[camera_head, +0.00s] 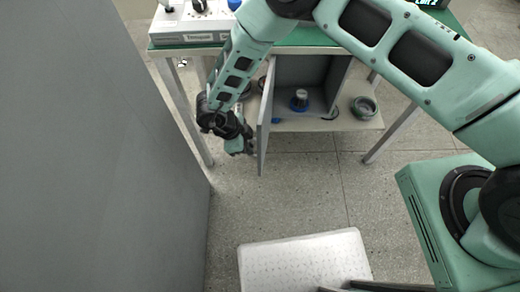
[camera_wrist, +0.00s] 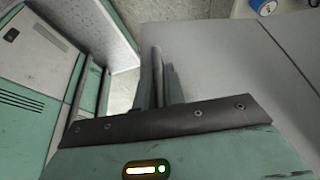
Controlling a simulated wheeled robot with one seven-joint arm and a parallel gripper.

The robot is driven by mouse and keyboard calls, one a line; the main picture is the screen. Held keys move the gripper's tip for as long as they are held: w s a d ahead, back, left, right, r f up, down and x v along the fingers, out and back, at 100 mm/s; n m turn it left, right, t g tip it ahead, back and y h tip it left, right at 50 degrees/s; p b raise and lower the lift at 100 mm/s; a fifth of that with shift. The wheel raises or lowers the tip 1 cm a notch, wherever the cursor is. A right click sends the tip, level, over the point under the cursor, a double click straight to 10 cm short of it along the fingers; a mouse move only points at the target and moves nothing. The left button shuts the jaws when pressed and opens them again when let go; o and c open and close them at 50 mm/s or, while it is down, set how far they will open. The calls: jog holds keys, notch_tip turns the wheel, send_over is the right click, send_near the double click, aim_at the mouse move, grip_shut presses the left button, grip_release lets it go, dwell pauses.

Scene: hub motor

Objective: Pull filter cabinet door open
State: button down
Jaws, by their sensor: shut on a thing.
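The filter cabinet (camera_head: 305,72) is a grey box on the lower shelf of a green-topped table. Its grey door (camera_head: 265,118) stands swung open, seen nearly edge-on, leaving the inside exposed. My gripper (camera_head: 244,146) is at the door's outer face, on its left side near the free edge. In the wrist view, the door panel (camera_wrist: 225,65) fills the area to the right of my gripper (camera_wrist: 157,88). The gripper is shut on the door's handle, which is largely hidden between the fingers.
A round green-grey part (camera_head: 364,107) lies on the shelf at right. A large grey panel (camera_head: 90,150) stands close on the left. A white perforated platform (camera_head: 305,262) is at the bottom; the floor between is clear.

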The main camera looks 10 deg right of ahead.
jog(key=shift+w+a+m+b, duration=0.15)
jog(key=shift+w+a+m, duration=0.1)
jog(key=shift+a, duration=0.15)
jog(key=shift+w+a+m+b, duration=0.15)
jog(key=shift+a+m, duration=0.1)
jog(key=shift+a, duration=0.15)
jog(key=c, duration=1.5)
grip_release()
jog(key=v, duration=0.5)
jog(key=b+v, duration=0.1)
jog(key=v, duration=1.1)
jog(key=shift+w+r, duration=0.25)
jog(key=shift+w, duration=0.1)
